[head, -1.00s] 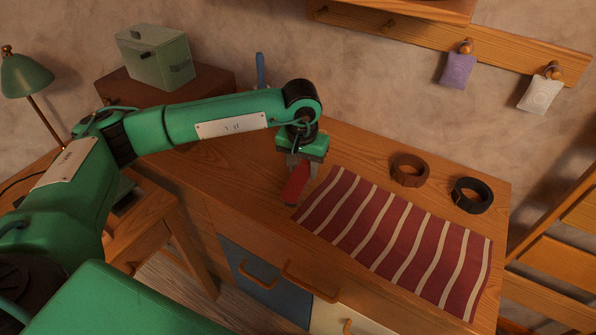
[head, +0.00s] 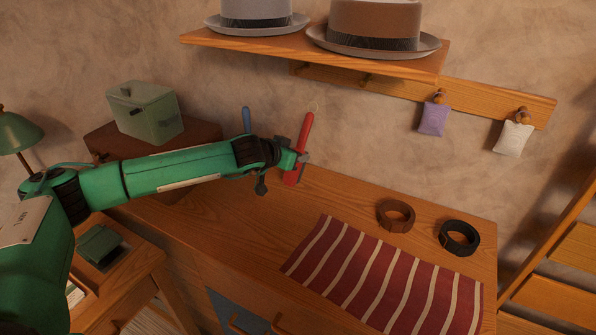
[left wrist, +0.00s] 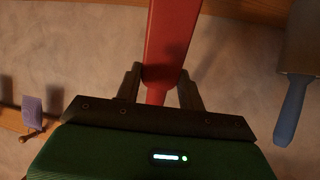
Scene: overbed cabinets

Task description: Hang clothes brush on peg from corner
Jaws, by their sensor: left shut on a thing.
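The red clothes brush (head: 306,130) is held above the back of the dresser top, nearly upright, with a thin loop at its upper end. My left gripper (head: 300,158) is shut on it around its lower middle. In the left wrist view the brush (left wrist: 170,40) runs up between the two fingers (left wrist: 160,85), and its far end is cut off. The wooden peg rail (head: 400,88) is on the wall to the right of the brush. Two bare pegs show under the shelf, a left one (head: 298,68) and another (head: 366,80). My right gripper is not in view.
A purple sachet (head: 432,119) and a white sachet (head: 513,137) hang on the right pegs. A shelf (head: 270,48) with two hats overhangs the bare pegs. A blue handle (head: 246,119) stands behind my arm. A striped cloth (head: 385,275) and two rolled belts lie on the dresser.

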